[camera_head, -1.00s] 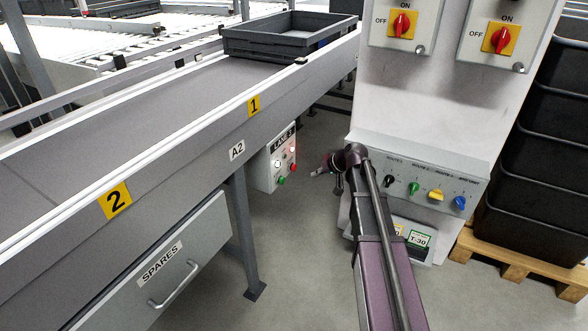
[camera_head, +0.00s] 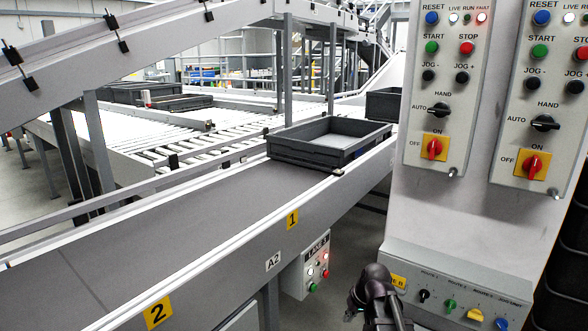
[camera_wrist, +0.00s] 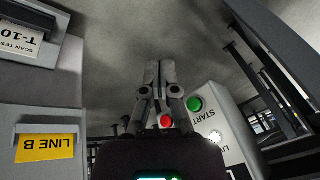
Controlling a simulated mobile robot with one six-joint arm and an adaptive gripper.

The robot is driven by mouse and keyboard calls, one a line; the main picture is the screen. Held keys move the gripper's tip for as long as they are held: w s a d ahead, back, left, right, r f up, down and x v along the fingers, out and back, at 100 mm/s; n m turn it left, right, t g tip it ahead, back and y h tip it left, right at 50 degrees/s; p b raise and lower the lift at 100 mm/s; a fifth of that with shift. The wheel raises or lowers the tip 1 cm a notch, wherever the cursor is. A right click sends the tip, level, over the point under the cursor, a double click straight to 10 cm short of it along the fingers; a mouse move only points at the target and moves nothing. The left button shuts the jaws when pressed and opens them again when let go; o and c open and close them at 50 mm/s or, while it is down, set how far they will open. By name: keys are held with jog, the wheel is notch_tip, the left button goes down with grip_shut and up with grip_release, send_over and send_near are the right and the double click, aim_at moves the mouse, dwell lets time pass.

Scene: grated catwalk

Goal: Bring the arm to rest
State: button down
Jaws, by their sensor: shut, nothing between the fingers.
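My gripper (camera_wrist: 161,76) shows in the wrist view with its two grey fingers together, shut and empty. They point toward bare grey floor. In that view a small control box (camera_wrist: 212,130) with a green and a red button is just right of the fingers; I cannot tell the exact gap. In the head view my dark arm (camera_head: 375,285) is low in the picture, in front of the control cabinet (camera_head: 402,222) and right of the small lane box (camera_head: 317,270). The gripper itself is hard to make out there.
A grey conveyor (camera_head: 205,225) runs along the left, with a dark tray (camera_head: 330,153) at its far end. The cabinet carries switch panels (camera_head: 445,95) and a lower row of knobs (camera_head: 450,304). A yellow LINE B label (camera_wrist: 45,148) is left in the wrist view.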

jog(key=s+r+m+g+h+p, duration=0.1)
jog(key=s+r+g+h+p, duration=0.3)
jog(key=s, duration=0.8)
notch_tip(320, 180, up, 38)
jog(key=t+p, duration=0.2)
jog(key=p, duration=3.5)
jog(key=shift+w+d+f+y+p, duration=0.2)
jog(key=shift+d+y+p, duration=0.1)
jog(key=shift+d+y, duration=0.15)
